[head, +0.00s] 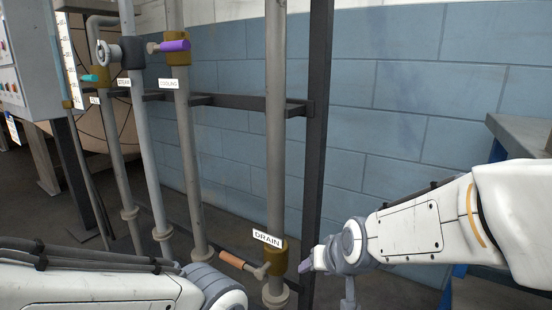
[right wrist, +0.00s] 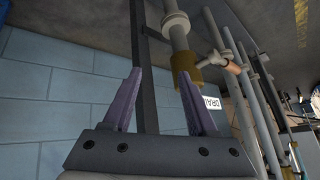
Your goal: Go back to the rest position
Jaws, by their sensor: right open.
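My right gripper (head: 306,264) is just right of the drain valve in the head view, apart from its handle. In the right wrist view its two purple fingers (right wrist: 159,73) are spread with nothing between them. The drain valve (head: 274,262) has a brass body and an orange-brown handle (head: 236,261) pointing left; in the right wrist view the valve body (right wrist: 186,61) is beyond the fingers. My left arm enters at the lower left of the head view; its gripper is out of frame.
Pipes on the left carry a teal-handled valve (head: 95,77), a grey-handled valve (head: 108,52) and a purple-handled cooling valve (head: 174,46). A dark upright post (head: 318,110) stands behind the drain pipe (head: 276,120). A metal table (head: 520,133) is at right. A blue block wall (head: 420,100) is behind.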

